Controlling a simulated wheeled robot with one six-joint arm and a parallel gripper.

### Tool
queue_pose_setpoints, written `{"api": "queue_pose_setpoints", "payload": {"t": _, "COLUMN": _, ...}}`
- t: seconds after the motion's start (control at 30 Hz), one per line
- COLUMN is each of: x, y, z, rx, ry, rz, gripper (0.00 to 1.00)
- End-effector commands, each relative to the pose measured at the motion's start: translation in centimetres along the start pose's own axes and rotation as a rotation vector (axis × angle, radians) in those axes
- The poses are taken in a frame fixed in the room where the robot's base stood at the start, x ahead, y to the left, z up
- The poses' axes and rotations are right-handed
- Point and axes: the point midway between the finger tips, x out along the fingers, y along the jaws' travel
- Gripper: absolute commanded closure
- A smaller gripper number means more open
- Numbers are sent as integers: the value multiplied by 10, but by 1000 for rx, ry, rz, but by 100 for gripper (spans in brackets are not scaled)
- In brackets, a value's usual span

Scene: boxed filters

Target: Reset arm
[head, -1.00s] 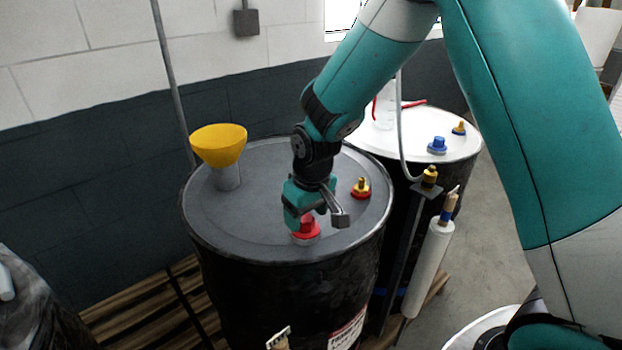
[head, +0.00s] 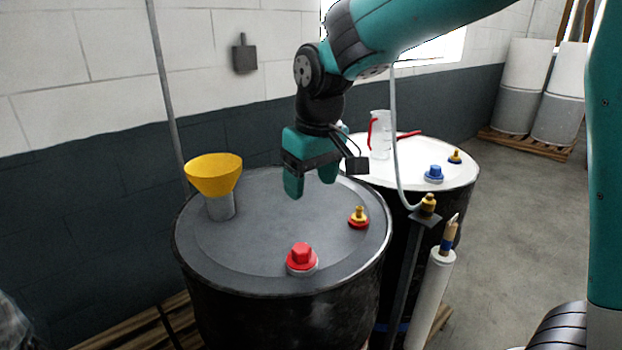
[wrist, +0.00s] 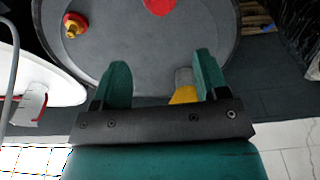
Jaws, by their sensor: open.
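My gripper (head: 311,188) is open and empty. It hangs fingers-down above the far part of the black drum's lid (head: 265,215), clear of the lid. A red cap (head: 301,259) sits on the near edge of that lid. In the wrist view my gripper (wrist: 166,75) shows its two teal fingers apart with nothing between them. The red cap (wrist: 160,5) is cut off at the top of that view.
A yellow funnel (head: 214,175) stands on the lid's left side, and a yellow-and-red fitting (head: 358,217) on its right. A white-topped drum (head: 400,170) behind carries a clear jug (head: 381,135) and a blue cap (head: 434,173). A block wall stands behind.

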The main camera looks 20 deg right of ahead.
Motion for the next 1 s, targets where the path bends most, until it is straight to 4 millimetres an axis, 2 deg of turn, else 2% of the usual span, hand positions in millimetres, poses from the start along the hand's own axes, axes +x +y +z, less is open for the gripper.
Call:
{"api": "queue_pose_setpoints", "payload": {"t": 0.27, "x": 0, "y": 0, "z": 0, "rx": 0, "ry": 0, "rz": 0, "gripper": 33}}
{"api": "queue_pose_setpoints", "payload": {"t": 0.37, "x": -1, "y": -5, "z": 7, "rx": -12, "ry": 2, "rz": -12, "gripper": 33}}
{"api": "queue_pose_setpoints", "payload": {"t": 0.47, "x": -7, "y": -25, "z": 36, "rx": -62, "ry": 7, "rz": -63, "gripper": 33}}
{"api": "queue_pose_setpoints", "payload": {"t": 0.6, "x": -13, "y": -69, "z": 104, "rx": -165, "ry": 17, "rz": -185, "gripper": 33}}
{"api": "queue_pose_setpoints", "payload": {"t": 0.73, "x": -14, "y": -101, "z": 159, "rx": -236, "ry": 19, "rz": -285, "gripper": 33}}
{"api": "queue_pose_setpoints", "payload": {"t": 0.8, "x": -15, "y": -112, "z": 178, "rx": -260, "ry": 19, "rz": -321, "gripper": 33}}
{"api": "queue_pose_setpoints", "payload": {"t": 0.87, "x": -14, "y": -118, "z": 188, "rx": -270, "ry": 18, "rz": -339, "gripper": 33}}
{"api": "queue_pose_setpoints", "payload": {"t": 1.0, "x": -14, "y": -119, "z": 189, "rx": -273, "ry": 18, "rz": -344, "gripper": 33}}
